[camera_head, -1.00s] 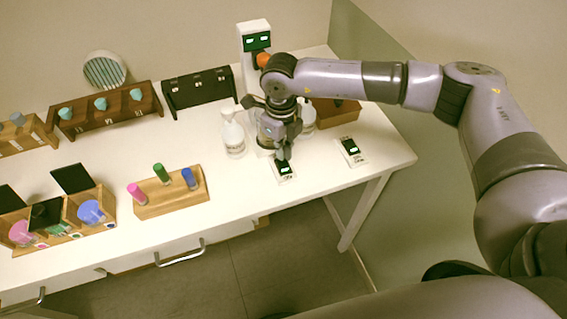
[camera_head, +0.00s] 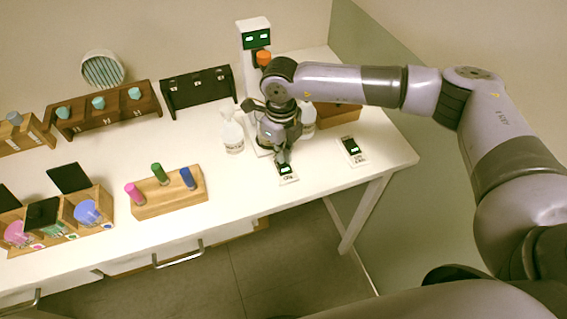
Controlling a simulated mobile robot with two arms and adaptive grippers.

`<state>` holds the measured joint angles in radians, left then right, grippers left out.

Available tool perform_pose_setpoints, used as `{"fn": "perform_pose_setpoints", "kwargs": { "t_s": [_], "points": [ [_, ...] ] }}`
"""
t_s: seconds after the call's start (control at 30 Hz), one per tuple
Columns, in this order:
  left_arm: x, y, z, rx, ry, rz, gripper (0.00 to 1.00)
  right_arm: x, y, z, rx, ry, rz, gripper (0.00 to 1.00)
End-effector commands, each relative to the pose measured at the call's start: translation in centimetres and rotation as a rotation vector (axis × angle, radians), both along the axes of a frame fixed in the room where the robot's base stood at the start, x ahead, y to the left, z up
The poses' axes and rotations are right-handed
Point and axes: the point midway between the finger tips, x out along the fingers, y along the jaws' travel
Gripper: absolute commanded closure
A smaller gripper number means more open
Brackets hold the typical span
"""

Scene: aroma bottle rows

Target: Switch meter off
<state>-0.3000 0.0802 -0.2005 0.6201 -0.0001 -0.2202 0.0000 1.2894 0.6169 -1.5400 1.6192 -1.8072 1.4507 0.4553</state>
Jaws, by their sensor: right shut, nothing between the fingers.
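A white upright meter (camera_head: 256,42) with a dark green display showing light marks stands at the back of the table. Two small white pads with dark green windows lie near the front edge: a near pad (camera_head: 288,178) and a right pad (camera_head: 354,152). Their small labels are too blurred to read surely. My right gripper (camera_head: 284,158) is shut and empty, pointing down at the near pad. Its tips cover part of that pad's window; I cannot tell whether they touch it. My left gripper is not in view.
White bottles (camera_head: 232,136) stand close beside the right gripper. A wooden rack (camera_head: 170,198) holds pink, green and blue vials. A dark rack (camera_head: 198,90) and a brown rack (camera_head: 108,112) stand behind. The tabletop between the two pads is clear.

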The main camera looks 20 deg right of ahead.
Motion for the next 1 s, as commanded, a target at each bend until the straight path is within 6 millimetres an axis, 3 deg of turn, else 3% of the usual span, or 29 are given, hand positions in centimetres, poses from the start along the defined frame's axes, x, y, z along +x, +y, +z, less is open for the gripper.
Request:
{"fn": "perform_pose_setpoints", "kwargs": {
  "t_s": [0.6,1.0],
  "points": [
    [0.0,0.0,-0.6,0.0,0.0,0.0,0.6,-0.1,0.0,-0.7,0.0,0.002,0.0,1.0],
    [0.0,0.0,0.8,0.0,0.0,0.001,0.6,0.0,0.0,2.2,0.0,0.0,0.0,1.0]
  ]
}}
